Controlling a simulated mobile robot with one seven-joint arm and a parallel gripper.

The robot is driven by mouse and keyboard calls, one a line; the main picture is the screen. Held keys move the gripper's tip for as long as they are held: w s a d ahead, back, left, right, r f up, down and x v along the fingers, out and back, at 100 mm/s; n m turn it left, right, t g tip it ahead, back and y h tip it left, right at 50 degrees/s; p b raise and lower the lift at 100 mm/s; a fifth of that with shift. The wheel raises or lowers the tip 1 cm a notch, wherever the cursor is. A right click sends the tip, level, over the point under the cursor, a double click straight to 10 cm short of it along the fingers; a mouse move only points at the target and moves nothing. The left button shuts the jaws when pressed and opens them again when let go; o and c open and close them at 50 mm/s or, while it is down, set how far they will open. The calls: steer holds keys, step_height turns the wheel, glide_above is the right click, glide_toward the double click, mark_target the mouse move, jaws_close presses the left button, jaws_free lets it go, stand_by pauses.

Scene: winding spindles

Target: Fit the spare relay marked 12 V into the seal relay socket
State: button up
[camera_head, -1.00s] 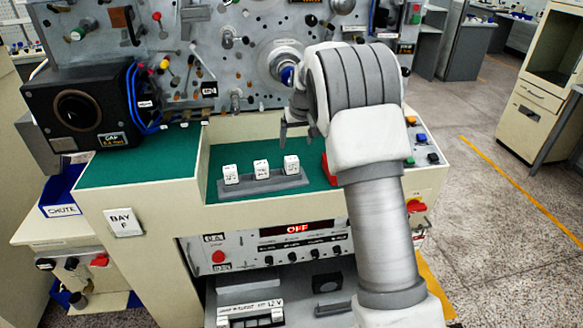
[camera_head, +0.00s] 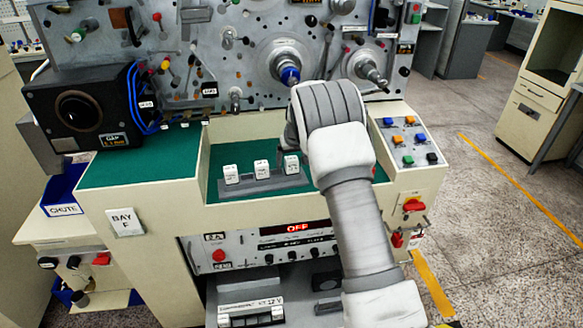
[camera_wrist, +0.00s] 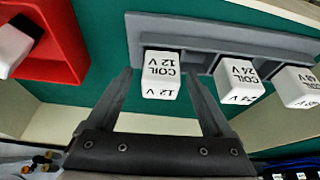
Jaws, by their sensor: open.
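Three white relays stand in a row in a grey holder (camera_wrist: 200,60) on the green recessed deck. In the wrist view the 12 V relay (camera_wrist: 162,86) is nearest my gripper (camera_wrist: 158,74), with the 24 V relay (camera_wrist: 238,92) and the 48 V relay (camera_wrist: 298,98) to its right. My gripper is open, one finger on each side of the 12 V relay; I cannot tell if they touch it. I cannot make out the seal relay socket.
A red tray (camera_wrist: 72,72) with a white and black block (camera_wrist: 12,48) lies beside the holder. Cream walls (camera_head: 205,160) border the recess. The winder panel with spindles (camera_head: 285,70) stands behind, the button box (camera_head: 410,142) to the right. Below is a display (camera_head: 297,227) reading OFF.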

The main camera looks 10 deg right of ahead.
jaws_close()
stand_by(0.3)
steer(key=shift+r, duration=0.2)
